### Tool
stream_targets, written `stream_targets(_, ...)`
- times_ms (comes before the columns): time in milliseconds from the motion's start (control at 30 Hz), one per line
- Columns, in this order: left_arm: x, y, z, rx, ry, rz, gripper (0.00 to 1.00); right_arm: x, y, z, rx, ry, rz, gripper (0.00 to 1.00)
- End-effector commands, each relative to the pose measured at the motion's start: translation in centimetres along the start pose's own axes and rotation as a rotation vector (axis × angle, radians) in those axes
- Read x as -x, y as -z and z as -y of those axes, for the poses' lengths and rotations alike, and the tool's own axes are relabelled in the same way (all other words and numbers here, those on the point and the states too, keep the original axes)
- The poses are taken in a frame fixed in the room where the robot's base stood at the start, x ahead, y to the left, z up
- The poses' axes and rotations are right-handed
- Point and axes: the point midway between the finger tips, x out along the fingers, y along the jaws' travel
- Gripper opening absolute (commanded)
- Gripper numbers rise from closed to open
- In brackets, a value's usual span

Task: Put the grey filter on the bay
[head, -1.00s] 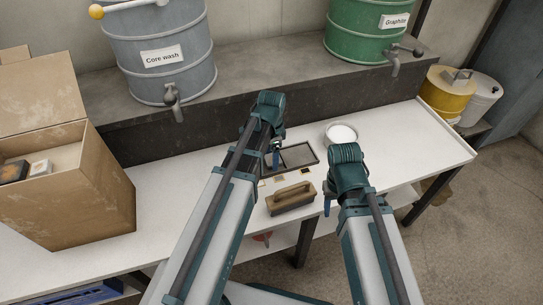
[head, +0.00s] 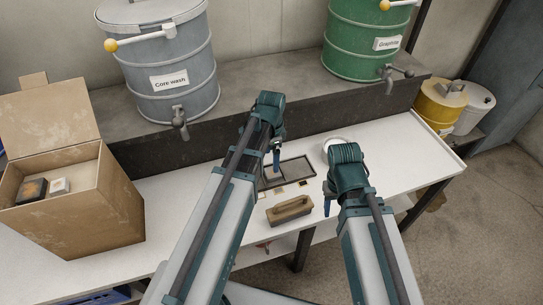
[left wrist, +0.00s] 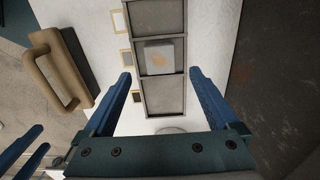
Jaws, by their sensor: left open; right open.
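A grey square block with a brownish stain, which looks like the grey filter (left wrist: 159,57), lies in the middle compartment of a dark-framed tray (left wrist: 164,97) in the left wrist view. The tray is on the white bench in the head view (head: 300,168). I cannot tell which part is called the bay. My left gripper (head: 277,163) is above the tray. In the left wrist view its open fingers (left wrist: 160,76) are on either side of the tray, below the block in the picture, with nothing between them. My right gripper (head: 328,204) is open and empty, right of a tan handled block.
The tan handled block (head: 289,210) lies on the bench in front of the tray. Small framed labels (left wrist: 126,57) line the tray's edge. A cardboard box (head: 75,215) with two small blocks is at left. A white bowl (head: 334,142) stands behind my right gripper. The bench's right end is clear.

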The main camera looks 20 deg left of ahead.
Motion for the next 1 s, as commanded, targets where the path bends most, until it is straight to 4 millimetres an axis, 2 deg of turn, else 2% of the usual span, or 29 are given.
stream_targets(33, 1.7, 0.0, 0.0, 0.000, 0.000, 0.000, 0.93, 1.7, -0.1, -0.2, 0.000, 0.000, 0.000, 0.50)
stream_targets(200, 4.0, 0.0, 0.0, 0.000, 0.000, 0.000, 0.93, 4.0, -0.2, -0.4, 0.000, 0.000, 0.000, 0.50)
stream_targets(333, 4.9, 0.0, 0.0, 0.000, 0.000, 0.000, 0.93, 4.9, -0.3, -0.5, 0.000, 0.000, 0.000, 0.50)
stream_targets(500, 5.0, 0.0, -0.1, 0.001, 0.000, 0.000, 0.93, 5.0, -0.3, -0.5, 0.000, 0.000, 0.000, 0.50)
stream_targets(567, 4.9, 0.1, -0.7, 0.014, 0.000, 0.003, 0.93, 4.9, -0.3, -0.5, 0.000, 0.000, 0.000, 0.50)
stream_targets(667, 4.9, 0.6, -3.6, 0.090, 0.002, 0.017, 0.93, 4.9, -0.3, -0.5, 0.000, 0.000, 0.000, 0.50)
stream_targets(800, 4.9, 1.2, -9.7, 0.288, 0.018, 0.049, 0.93, 4.9, -0.3, -0.5, 0.000, 0.000, 0.000, 0.50)
stream_targets(900, 5.0, 1.3, -13.3, 0.424, 0.037, 0.069, 0.93, 4.9, -0.3, -0.5, 0.000, 0.000, 0.000, 0.50)
stream_targets(1000, 5.0, 1.1, -15.8, 0.535, 0.054, 0.079, 0.93, 4.9, -0.3, -0.5, 0.000, 0.000, 0.000, 0.50)
